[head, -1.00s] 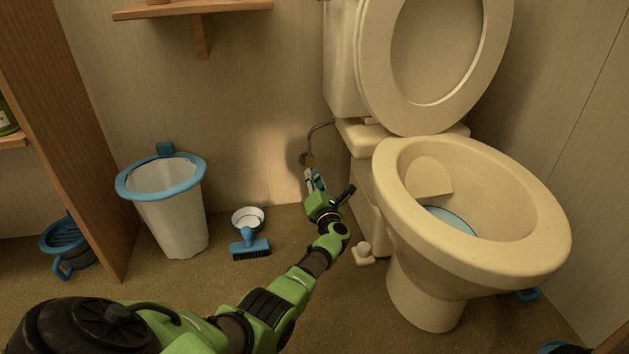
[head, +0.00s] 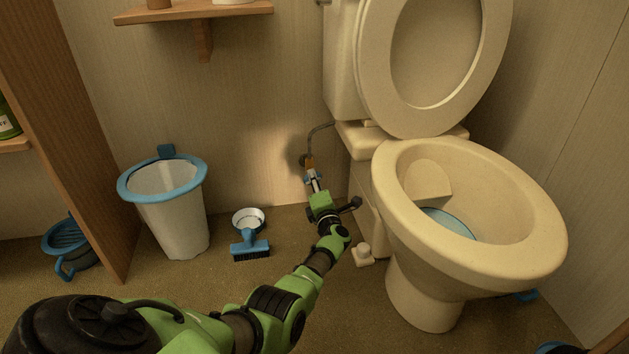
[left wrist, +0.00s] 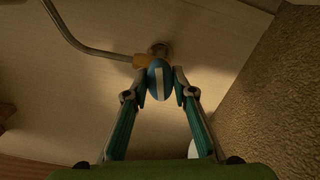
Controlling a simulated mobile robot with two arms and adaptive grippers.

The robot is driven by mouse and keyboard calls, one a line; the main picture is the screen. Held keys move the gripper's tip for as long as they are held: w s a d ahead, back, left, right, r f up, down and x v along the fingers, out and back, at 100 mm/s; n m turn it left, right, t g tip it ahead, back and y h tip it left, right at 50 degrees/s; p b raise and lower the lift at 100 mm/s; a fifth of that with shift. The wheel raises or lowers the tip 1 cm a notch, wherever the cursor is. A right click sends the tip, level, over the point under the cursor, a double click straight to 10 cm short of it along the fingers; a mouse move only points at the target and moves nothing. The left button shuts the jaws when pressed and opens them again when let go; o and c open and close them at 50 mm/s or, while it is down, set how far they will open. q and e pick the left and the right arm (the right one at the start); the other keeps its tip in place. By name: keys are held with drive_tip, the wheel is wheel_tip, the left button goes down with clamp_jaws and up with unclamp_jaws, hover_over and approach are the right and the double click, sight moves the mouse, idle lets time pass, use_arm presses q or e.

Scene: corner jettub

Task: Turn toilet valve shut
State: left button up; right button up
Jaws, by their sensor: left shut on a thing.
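The toilet valve has an orange-brown body (head: 309,161) low on the back wall, left of the toilet (head: 399,190). In the left wrist view, the valve body (left wrist: 146,61) joins a bent grey pipe, and its blue oval handle (left wrist: 158,82) with a white stripe faces me. My left gripper (head: 313,177) is at the valve. In the left wrist view, its two fingers (left wrist: 160,92) are shut on the handle, one on each side. In the head view the handle is mostly hidden by the fingers. My right gripper is not in view.
The grey supply pipe (head: 318,131) curves up to the tank. A white bin with a blue rim (head: 176,215) and a blue brush (head: 251,248) stand left of my arm. A small cream object (head: 363,255) is by the toilet base. A shelf (head: 195,13) is above.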

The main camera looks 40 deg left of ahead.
use_arm(q)
drive_tip(key=shift+f+m, duration=0.1)
drive_tip(key=shift+m, duration=0.9)
drive_tip(key=shift+d, duration=0.1)
drive_tip(key=o, duration=1.1)
drive_tip(key=shift+r, duration=0.2)
